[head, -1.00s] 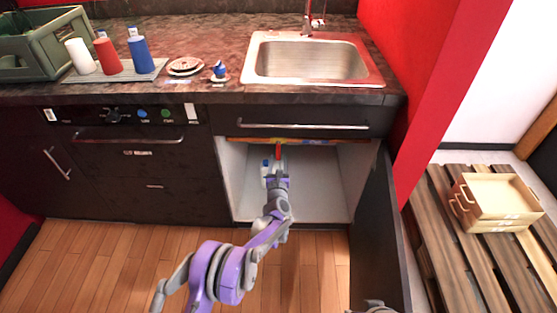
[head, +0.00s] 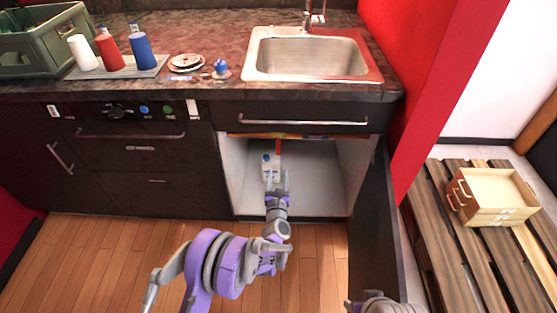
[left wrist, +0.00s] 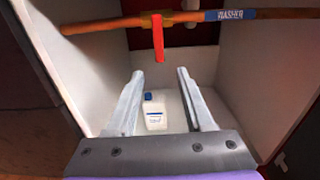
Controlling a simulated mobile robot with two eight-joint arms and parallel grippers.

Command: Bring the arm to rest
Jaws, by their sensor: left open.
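My left gripper (head: 274,183) is at the mouth of the open under-sink cabinet (head: 315,180). Its two fingers (left wrist: 158,100) are spread apart and empty in the left wrist view. A white bottle with a blue cap (left wrist: 155,115) stands upright on the cabinet floor, beyond the fingertips and seen between them. The bottle (head: 266,160) also shows in the head view, partly hidden by the gripper. Part of my right arm shows at the bottom edge of the head view; its gripper does not show.
An orange bar (left wrist: 120,24) with a red hanging piece (left wrist: 158,38) crosses the cabinet's top. The open cabinet door (head: 375,235) stands to the right. A pallet (head: 440,215) with a wooden tray (head: 495,190) is farther right. The wooden floor (head: 110,250) before the cabinets is clear.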

